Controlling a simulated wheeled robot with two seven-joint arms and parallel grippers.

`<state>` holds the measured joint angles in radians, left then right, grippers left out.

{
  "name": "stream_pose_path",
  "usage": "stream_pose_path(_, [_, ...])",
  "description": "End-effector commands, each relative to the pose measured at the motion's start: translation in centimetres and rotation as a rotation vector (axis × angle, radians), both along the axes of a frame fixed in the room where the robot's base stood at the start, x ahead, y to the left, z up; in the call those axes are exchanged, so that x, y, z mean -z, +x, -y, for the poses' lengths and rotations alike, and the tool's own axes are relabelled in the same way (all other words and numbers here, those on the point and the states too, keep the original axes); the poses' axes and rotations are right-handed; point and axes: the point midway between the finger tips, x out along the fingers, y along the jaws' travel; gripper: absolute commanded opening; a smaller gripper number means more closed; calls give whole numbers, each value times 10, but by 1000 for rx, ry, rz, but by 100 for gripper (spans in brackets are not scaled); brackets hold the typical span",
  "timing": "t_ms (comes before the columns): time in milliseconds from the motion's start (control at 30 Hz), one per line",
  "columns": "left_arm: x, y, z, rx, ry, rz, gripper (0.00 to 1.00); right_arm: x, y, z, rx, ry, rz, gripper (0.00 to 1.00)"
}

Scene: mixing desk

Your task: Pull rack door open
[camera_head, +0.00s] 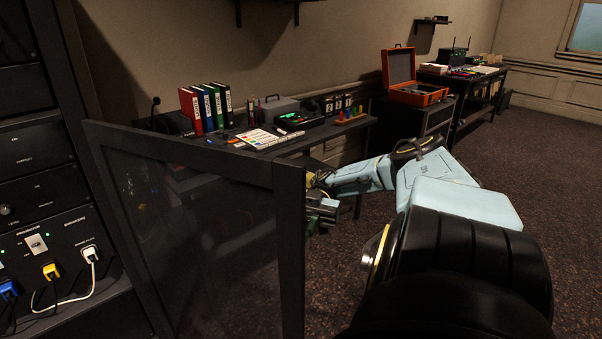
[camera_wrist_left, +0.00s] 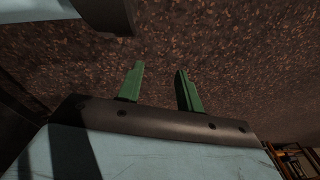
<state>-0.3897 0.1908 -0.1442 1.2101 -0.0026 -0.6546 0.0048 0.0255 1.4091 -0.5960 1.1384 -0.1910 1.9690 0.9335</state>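The rack door (camera_head: 288,245), a dark frame around a see-through panel, stands swung out from the equipment rack (camera_head: 85,130) in the head view. My right gripper (camera_head: 322,207) is at the far side of the door's free right edge, about mid-height. The left gripper is not in the head view.
Behind the door is a desk (camera_head: 345,128) with binders (camera_head: 207,108) and small items. An open orange case (camera_head: 412,80) stands on a cabinet farther right. Plugged cables (camera_head: 80,295) hang from the rack's lower front. The carpet (camera_head: 560,190) at right is clear.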

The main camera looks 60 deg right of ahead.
Motion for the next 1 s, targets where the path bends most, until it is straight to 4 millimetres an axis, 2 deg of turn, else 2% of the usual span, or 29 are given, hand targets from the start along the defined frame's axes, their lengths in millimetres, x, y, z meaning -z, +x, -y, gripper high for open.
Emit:
stream_pose_path(433, [-2,0,0,3,-1,7,36,-5,0,0,-2,0,-1,17])
stream_pose_path(567, [9,-16,-2,5,0,-15,36,-18,0,0,-2,0,-1,17])
stream_pose_path(1000, [29,-79,-12,28,1,-57,36,-77,0,0,-2,-2,-2,17])
